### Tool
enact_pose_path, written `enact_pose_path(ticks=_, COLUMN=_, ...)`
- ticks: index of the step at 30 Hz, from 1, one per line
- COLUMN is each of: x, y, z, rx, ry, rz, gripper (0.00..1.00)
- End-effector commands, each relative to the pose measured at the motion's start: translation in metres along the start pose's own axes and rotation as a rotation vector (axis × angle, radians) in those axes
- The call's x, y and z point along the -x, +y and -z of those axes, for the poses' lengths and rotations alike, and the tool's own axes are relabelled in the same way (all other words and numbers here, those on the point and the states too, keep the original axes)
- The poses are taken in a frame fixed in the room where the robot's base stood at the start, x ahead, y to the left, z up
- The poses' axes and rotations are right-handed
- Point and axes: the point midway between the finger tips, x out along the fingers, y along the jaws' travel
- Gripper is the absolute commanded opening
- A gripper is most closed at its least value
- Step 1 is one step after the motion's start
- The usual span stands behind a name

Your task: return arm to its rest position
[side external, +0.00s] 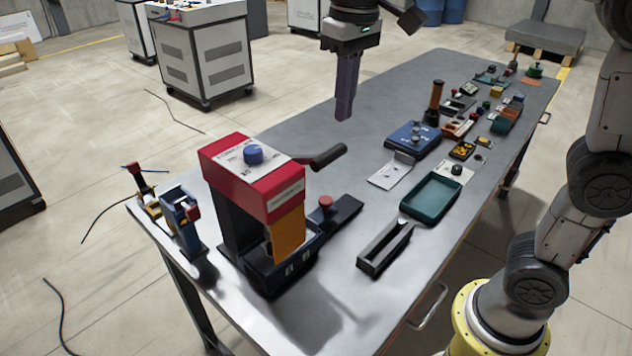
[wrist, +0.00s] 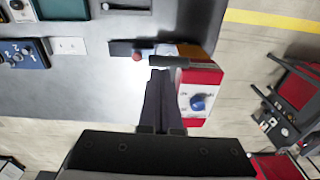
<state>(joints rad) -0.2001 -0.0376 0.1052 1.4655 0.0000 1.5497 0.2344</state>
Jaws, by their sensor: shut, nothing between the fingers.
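My gripper (side external: 345,112) hangs over the table (side external: 290,130), pointing down, with its long dark fingers together and nothing between them. In the side view it is behind the red-topped machine (side external: 250,175), apart from it and above the table surface. The wrist view shows my fingers (wrist: 160,76) closed, with the red machine (wrist: 203,77) and its blue knob just to their right. My fingers cover a little of the machine's near surroundings in that view.
The machine's dark handle (side external: 328,156) sticks out towards the table's middle. A green tray (side external: 431,198), a black channel (side external: 385,247) and a blue block (side external: 412,139) stand to the right. Small tools (side external: 180,222) sit at the left edge. The air around my gripper is clear.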

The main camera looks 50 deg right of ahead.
Motion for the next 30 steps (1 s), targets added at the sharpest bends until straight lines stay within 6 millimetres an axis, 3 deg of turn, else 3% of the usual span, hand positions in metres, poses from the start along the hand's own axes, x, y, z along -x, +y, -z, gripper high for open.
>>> enact_pose_path(ticks=3, x=0.014, y=0.023, z=-0.039, rx=-0.043, ry=0.058, rz=0.010, gripper=0.00)
enact_pose_path(ticks=7, x=0.007, y=0.045, z=-0.085, rx=-0.067, ry=0.144, rz=0.019, gripper=0.00)
enact_pose_path(ticks=11, x=-0.015, y=0.060, z=-0.124, rx=-0.072, ry=0.235, rz=0.021, gripper=0.00)
enact_pose_path(ticks=15, x=-0.050, y=0.070, z=-0.156, rx=-0.058, ry=0.322, rz=0.015, gripper=0.00)
enact_pose_path(ticks=18, x=-0.075, y=0.073, z=-0.171, rx=-0.038, ry=0.368, rz=0.009, gripper=0.00)
enact_pose_path(ticks=23, x=-0.105, y=0.074, z=-0.177, rx=0.007, ry=0.399, rz=0.001, gripper=0.00)
enact_pose_path(ticks=30, x=-0.104, y=0.074, z=-0.169, rx=0.038, ry=0.436, rz=-0.004, gripper=0.00)
